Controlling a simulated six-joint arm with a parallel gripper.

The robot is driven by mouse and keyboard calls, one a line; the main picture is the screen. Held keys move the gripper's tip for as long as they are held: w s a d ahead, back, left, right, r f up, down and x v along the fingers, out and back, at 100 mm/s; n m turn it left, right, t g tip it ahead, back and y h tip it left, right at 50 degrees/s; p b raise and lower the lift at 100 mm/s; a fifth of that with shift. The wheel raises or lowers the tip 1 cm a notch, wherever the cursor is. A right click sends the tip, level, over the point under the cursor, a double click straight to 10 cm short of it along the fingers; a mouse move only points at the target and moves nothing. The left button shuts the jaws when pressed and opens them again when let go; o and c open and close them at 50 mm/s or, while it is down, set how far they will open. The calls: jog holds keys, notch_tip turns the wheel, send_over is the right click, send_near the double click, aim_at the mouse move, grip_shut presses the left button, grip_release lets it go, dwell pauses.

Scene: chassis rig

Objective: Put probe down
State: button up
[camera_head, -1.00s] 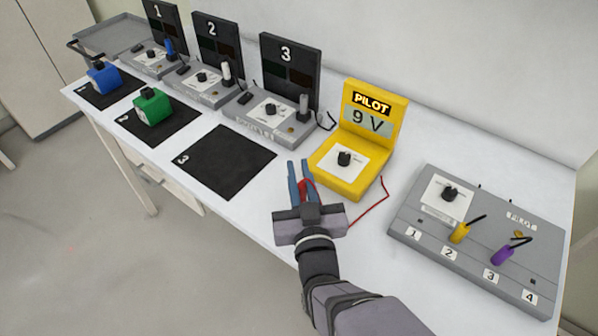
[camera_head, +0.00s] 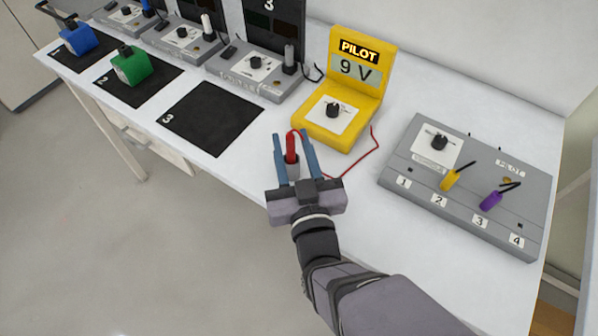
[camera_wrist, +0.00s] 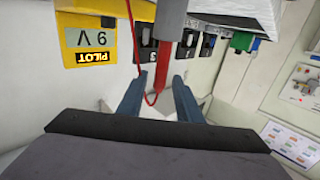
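The red probe (camera_head: 291,146) stands upright in a small grey cylindrical holder (camera_head: 292,168) near the table's front edge. Its red lead runs right to the yellow PILOT meter (camera_head: 350,105), which reads 9 V. My gripper (camera_head: 293,142) is open, with one blue finger on each side of the probe and a gap to each. In the wrist view the red probe (camera_wrist: 162,62) sticks out of the grey holder (camera_wrist: 172,18), between the spread fingers of my gripper (camera_wrist: 158,82). The lower end of the probe is hidden inside the holder.
A grey panel (camera_head: 465,185) with yellow and purple plugs lies to the right. Black mat 3 (camera_head: 210,118) is empty. A green block (camera_head: 131,66) and a blue block (camera_head: 72,38) sit on mats farther left. Numbered stations line the back. Clear white table lies right of my gripper.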

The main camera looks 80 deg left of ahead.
jog(key=d, duration=0.6)
jog(key=shift+d+b, duration=0.3)
jog(key=shift+b, duration=0.15)
jog(key=shift+w, duration=0.1)
